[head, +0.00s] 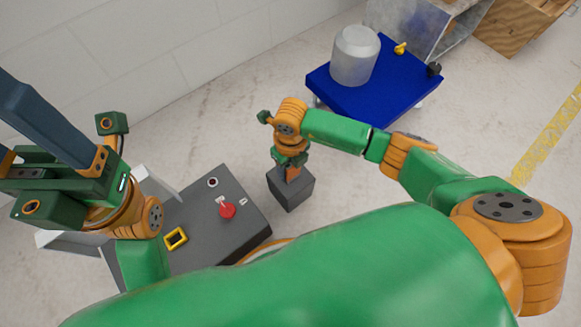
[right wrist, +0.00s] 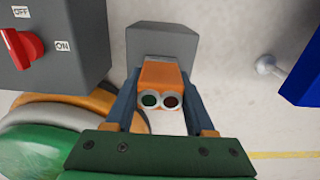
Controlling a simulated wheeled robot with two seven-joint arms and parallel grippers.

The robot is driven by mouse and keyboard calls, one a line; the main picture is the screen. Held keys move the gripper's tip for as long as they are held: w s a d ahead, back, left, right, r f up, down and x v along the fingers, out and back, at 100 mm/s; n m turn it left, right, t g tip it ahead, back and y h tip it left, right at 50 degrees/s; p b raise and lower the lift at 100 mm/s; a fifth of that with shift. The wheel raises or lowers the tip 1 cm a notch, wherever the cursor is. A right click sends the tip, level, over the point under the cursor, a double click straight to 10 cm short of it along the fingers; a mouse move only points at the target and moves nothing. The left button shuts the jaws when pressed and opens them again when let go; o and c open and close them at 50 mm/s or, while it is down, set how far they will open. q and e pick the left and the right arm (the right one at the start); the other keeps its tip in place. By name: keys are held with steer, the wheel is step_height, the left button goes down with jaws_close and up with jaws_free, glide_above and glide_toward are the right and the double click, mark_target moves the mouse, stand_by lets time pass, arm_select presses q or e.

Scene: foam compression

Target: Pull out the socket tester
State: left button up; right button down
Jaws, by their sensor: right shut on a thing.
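The orange socket tester (right wrist: 163,77), with a green and a red round light on its end, sits between the dark blue fingers of my right gripper (right wrist: 163,112) in the right wrist view. The gripper is shut on it. Behind the tester is a grey box (right wrist: 163,42); the tester's far end meets it in the picture, and whether the prongs are in it is hidden. In the head view my right gripper (head: 291,164) is directly over this dark grey box (head: 290,190). My left gripper (head: 48,150) is raised at the left, its fingers apart and empty.
A grey control panel (head: 205,225) with a red knob (head: 227,210) stands left of the box. A blue cart (head: 375,95) carries a grey canister (head: 355,55) at the back. A metal crate (head: 425,35) and wooden box (head: 515,25) stand beyond.

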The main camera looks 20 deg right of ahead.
steer(key=shift+r, duration=0.1)
steer(key=shift+r+p, duration=2.95)
steer(key=shift+p, duration=0.05)
